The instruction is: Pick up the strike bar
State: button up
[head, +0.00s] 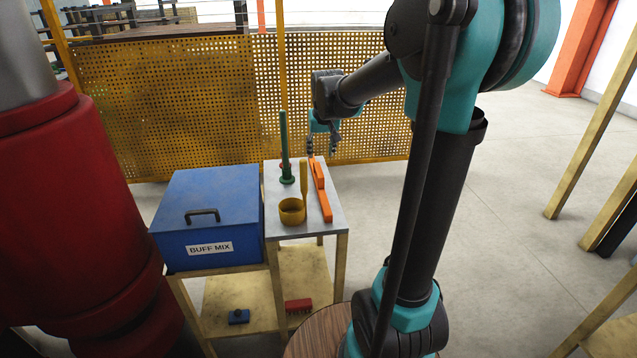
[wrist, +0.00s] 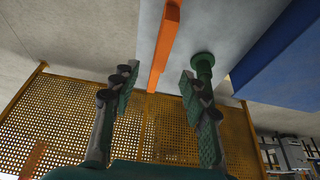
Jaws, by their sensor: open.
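The strike bar appears to be the long orange bar (head: 325,205) lying along the right side of the small grey-topped table, with a raised piece along its far half. In the wrist view the orange bar (wrist: 164,45) runs down from the top edge, and its lower end lies between the lines of my fingers. My gripper (head: 321,150) is at the far end of the bar. The wrist view shows its two fingers (wrist: 156,88) spread apart with nothing held between them. I cannot tell the exact gap to the bar.
On the grey tabletop (head: 325,228), a green tool (head: 286,178) with an upright handle and a yellow scoop (head: 292,212) stand left of the bar. A blue box (head: 210,210) labelled BUFF MIX is further left. A yellow perforated fence (head: 180,110) stands behind.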

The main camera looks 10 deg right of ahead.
aim_at(319, 167)
jog(key=x, duration=0.7)
jog(key=shift+s+a+x, duration=0.1)
jog(key=shift+s+x, duration=0.05)
jog(key=shift+x, duration=1.4)
jog(key=shift+s+a+x, duration=0.1)
jog(key=shift+s+x, duration=0.05)
jog(key=shift+x, duration=1.4)
jog(key=shift+f, duration=0.15)
grip_shut()
